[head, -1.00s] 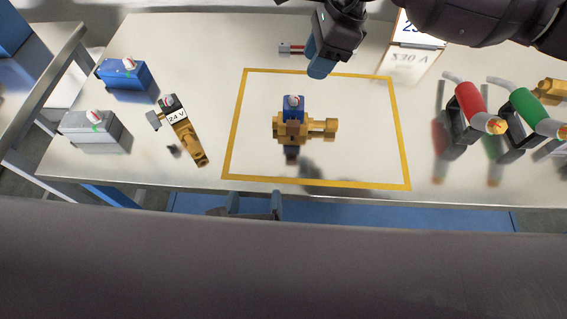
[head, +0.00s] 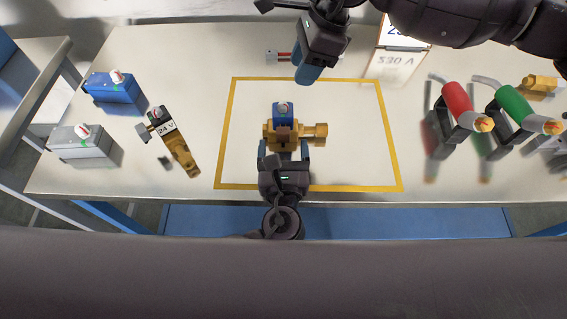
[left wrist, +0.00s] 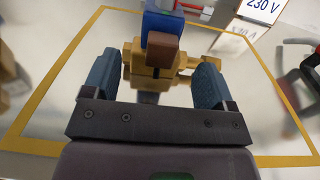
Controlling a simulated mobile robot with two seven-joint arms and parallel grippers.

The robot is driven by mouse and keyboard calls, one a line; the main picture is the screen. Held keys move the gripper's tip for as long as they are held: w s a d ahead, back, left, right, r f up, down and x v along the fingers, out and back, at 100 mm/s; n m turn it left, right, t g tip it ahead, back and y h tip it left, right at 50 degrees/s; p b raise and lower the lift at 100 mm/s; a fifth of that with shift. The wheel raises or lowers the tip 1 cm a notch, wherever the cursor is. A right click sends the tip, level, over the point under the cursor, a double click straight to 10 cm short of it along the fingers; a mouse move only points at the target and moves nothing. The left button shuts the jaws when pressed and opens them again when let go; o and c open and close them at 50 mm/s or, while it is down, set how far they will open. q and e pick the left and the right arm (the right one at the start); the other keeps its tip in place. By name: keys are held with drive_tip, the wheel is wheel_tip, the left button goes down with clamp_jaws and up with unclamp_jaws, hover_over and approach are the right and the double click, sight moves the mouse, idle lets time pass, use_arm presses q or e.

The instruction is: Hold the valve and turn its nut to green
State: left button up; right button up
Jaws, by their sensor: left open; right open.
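The valve is a brass body (head: 316,134) with a blue block on top (head: 282,112) and a brown nut (head: 284,134) facing my side. It stands inside the yellow outline on the table. My left gripper (head: 284,152) is open at the valve's near side. In the left wrist view its blue fingers (left wrist: 152,82) are on either side of the brass body (left wrist: 150,70); contact cannot be told. My right gripper (head: 308,72) hangs behind the valve, above the outline's far edge, holding nothing visible.
Blue (head: 112,90) and grey (head: 85,144) boxes and a brass piece labelled 24 V (head: 176,142) lie at left. Red (head: 458,100) and green (head: 515,104) handled tools stand at right. A 230 sign (head: 402,40) stands at the back. The yellow outline (head: 391,134) has free room at right.

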sight(283, 104)
use_arm(q)
drive_tip(key=shift+w+a, duration=0.1)
drive_tip(key=shift+w, duration=2.6)
drive_tip(key=c, duration=1.4)
drive_tip(key=shift+o, duration=0.2)
use_arm(e)
drive_tip(key=shift+o, duration=0.6)
drive_tip(key=a+r+n+h, duration=0.3)
drive_tip(key=a+n+h, duration=0.1)
drive_tip(key=n, duration=0.4)
drive_tip(key=shift+t, duration=0.3)
drive_tip(key=f, duration=1.2)
drive_tip(key=shift+s, duration=0.3)
